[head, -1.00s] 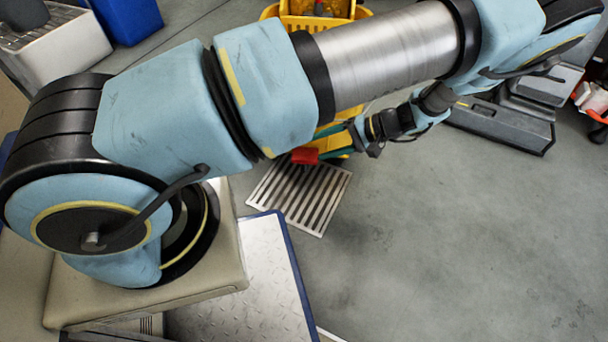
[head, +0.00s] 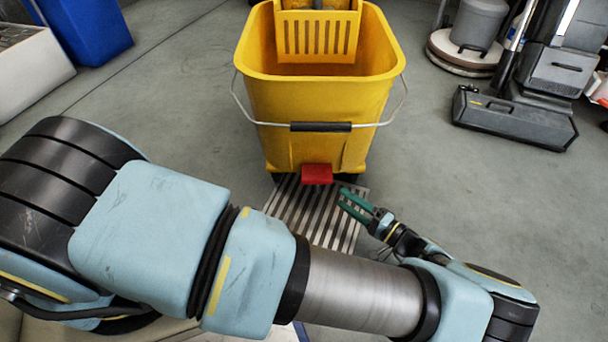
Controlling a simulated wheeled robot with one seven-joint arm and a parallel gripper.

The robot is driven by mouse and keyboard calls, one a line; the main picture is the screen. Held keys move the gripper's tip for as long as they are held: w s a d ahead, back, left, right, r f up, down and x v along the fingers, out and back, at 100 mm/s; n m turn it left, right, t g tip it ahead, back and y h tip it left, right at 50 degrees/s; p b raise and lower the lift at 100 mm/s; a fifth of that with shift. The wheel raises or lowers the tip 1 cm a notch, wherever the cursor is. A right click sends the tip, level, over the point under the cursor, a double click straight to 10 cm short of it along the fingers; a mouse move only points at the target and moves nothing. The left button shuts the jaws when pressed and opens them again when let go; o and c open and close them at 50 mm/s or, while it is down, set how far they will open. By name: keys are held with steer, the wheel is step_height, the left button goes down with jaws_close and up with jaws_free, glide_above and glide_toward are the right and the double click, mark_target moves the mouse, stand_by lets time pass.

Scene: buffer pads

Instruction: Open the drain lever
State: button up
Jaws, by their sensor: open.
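The drain lever is a red block (head: 317,174) low on the front of the yellow mop bucket (head: 322,112), just above the floor grate. My gripper (head: 350,203) has green fingers and is spread open and empty. It is to the lower right of the red lever, over the right part of the grate, and points left toward it. A small gap shows between the fingertips and the lever. My arm crosses the lower part of the view and does not cover the lever.
A slatted metal floor grate (head: 312,212) lies under the bucket front. The bucket has a wire handle with a dark grip (head: 320,127) hanging across its front. A grey floor machine (head: 515,115) stands at the right.

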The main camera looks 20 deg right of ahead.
mark_target(320, 183)
steer(key=b+x, duration=0.2)
steer(key=x, duration=0.7)
steer(key=shift+w+a+f, duration=0.15)
steer(key=shift+w+a, duration=0.05)
steer(key=shift+w, duration=0.15)
steer(key=shift+w+a+b, duration=0.25)
steer(key=shift+w+b, duration=0.1)
steer(key=shift+w, duration=0.25)
steer(key=shift+c, duration=0.2)
jaws_close()
